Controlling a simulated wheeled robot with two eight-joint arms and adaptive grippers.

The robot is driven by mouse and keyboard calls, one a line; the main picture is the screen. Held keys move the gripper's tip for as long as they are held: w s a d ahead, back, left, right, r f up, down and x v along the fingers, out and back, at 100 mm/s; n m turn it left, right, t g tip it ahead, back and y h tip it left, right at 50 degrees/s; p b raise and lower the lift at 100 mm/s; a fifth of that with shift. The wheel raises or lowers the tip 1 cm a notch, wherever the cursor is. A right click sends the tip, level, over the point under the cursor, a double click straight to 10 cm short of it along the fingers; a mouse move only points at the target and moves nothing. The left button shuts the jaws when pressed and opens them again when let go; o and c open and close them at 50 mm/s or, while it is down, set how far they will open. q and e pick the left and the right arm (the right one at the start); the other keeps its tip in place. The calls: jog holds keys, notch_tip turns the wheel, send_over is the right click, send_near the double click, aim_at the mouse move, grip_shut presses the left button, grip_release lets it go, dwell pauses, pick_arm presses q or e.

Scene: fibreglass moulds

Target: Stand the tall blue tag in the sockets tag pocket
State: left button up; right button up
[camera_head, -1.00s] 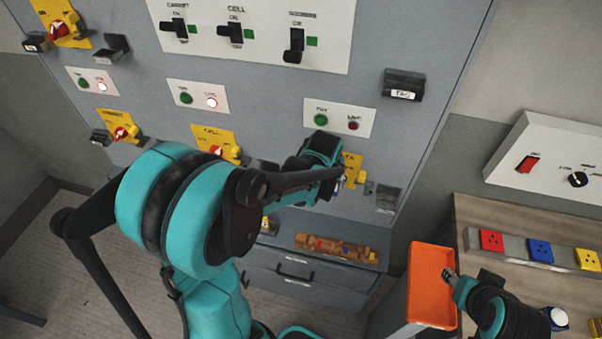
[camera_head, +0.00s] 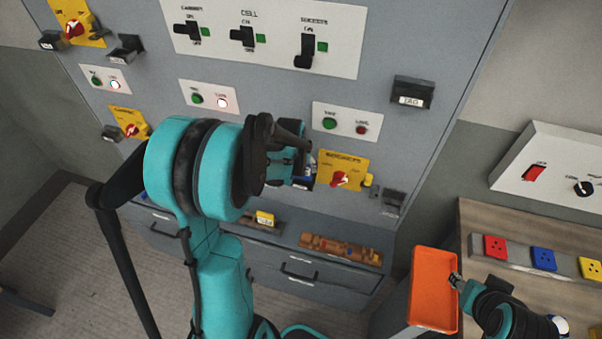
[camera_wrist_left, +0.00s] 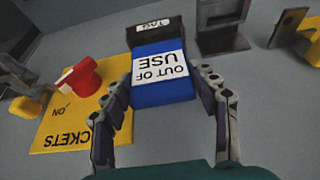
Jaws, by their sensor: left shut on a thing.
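The tall blue tag (camera_wrist_left: 165,88), with a white OUT OF USE label, is between the fingers of my left gripper (camera_wrist_left: 160,95) in the left wrist view. Its far end meets a black pocket marked TAG (camera_wrist_left: 155,32); I cannot tell whether it is inside or just in front. In the head view, my left gripper (camera_head: 302,165) is at the panel just left of the yellow sockets plate (camera_head: 342,172). A sliver of blue (camera_head: 304,182) shows there; my arm hides most of the pocket. My right gripper (camera_head: 456,281) is beside the orange tray; its fingers are too small to judge.
The sockets plate's red knob (camera_wrist_left: 80,76) is close to the left fingers. Another pocket (camera_head: 394,199) is right of the plate, and a TAG pocket (camera_head: 411,92) is higher up. The orange tray (camera_head: 434,256) stands beside the wooden bench (camera_head: 490,215).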

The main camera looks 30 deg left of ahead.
aim_at(301, 173)
pick_arm(q)
jog(key=shift+f+b, duration=0.4)
jog(key=shift+f, duration=1.5)
jog(key=shift+f, duration=0.1)
jog(key=o, duration=0.5)
jog(key=shift+f, duration=0.1)
jog(key=o, duration=0.4)
jog(key=shift+o, duration=0.2)
